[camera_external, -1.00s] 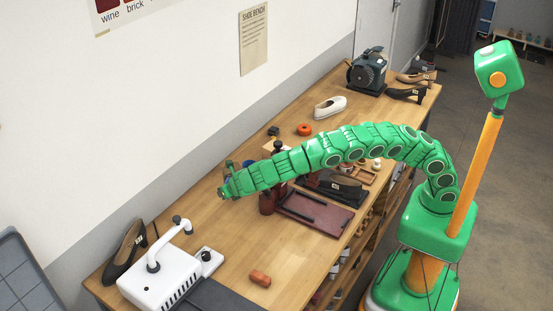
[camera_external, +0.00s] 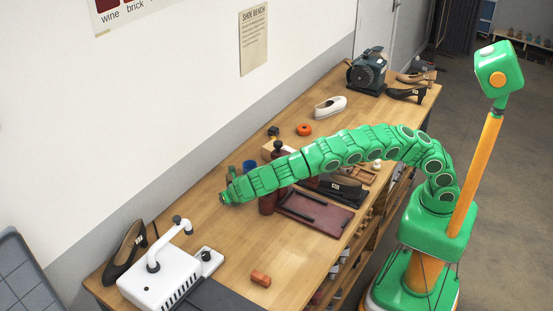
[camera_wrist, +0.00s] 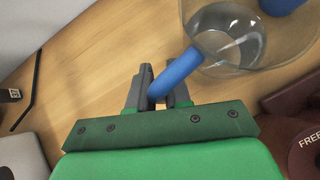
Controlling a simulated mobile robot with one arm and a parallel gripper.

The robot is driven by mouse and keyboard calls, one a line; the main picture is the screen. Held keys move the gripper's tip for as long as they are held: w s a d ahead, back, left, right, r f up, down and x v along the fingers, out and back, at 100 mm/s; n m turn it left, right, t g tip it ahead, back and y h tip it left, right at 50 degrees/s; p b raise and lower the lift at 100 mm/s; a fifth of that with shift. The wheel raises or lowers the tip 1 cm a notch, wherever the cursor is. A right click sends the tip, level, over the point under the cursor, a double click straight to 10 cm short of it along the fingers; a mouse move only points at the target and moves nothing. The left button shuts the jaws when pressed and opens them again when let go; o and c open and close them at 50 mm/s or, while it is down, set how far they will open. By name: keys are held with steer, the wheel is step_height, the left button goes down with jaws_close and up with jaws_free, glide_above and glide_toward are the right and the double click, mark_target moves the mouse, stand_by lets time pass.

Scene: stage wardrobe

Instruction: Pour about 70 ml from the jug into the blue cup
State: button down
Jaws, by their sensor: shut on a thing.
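The jug (camera_wrist: 232,38) is a clear vessel with clear liquid in it and a blue handle, at the top right of the wrist view. My gripper (camera_wrist: 161,90) is shut on the blue handle. A blue shape at the top edge (camera_wrist: 282,5) may be the blue cup; I cannot tell. In the external view my gripper (camera_external: 226,198) is at the left end of the green arm, over the bench. A small blue thing (camera_external: 250,166), probably the blue cup, shows just behind the arm. The jug cannot be made out there.
A white machine (camera_external: 160,283) and a black shoe (camera_external: 124,255) are at the near left. The wooden bench (camera_external: 215,230) between them and the gripper is clear.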

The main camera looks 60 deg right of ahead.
steer(key=shift+d+r+m+y, duration=0.35)
steer(key=shift+r+y, duration=0.25)
steer(key=shift+r, duration=0.2)
steer(key=shift+w+d+r+g+y, duration=0.1)
steer(key=shift+d+r+g+y, duration=0.1)
steer(key=shift+d+g+y, duration=0.15)
steer(key=shift+w+d+r+m+g+y, duration=0.15)
steer(key=shift+d+r+m+y, duration=0.15)
steer(key=shift+d+r+y, duration=0.3)
steer(key=shift+w+d+r+m+g+y, duration=0.1)
steer(key=shift+d+r+m+y, duration=0.15)
steer(key=shift+d+r+y, duration=0.3)
steer(key=shift+w+d+r+m+y, duration=0.2)
steer(key=shift+d+r+m+y, duration=0.1)
steer(key=shift+d+r+y, duration=0.35)
step_height(320, 180, up, 6)
steer(key=m+y, duration=0.1)
steer(key=y, duration=0.2)
glide_above(231, 183)
steer(key=w+d, duration=0.2)
steer(key=d, duration=0.1)
steer(key=shift+s+d+r+g, duration=0.2)
steer(key=shift+r+g, duration=0.05)
steer(key=shift+g, duration=0.05)
steer(key=shift+w+d+r+m+y, duration=0.15)
steer(key=shift+d+r+m+y, duration=0.25)
steer(key=shift+r, duration=0.3)
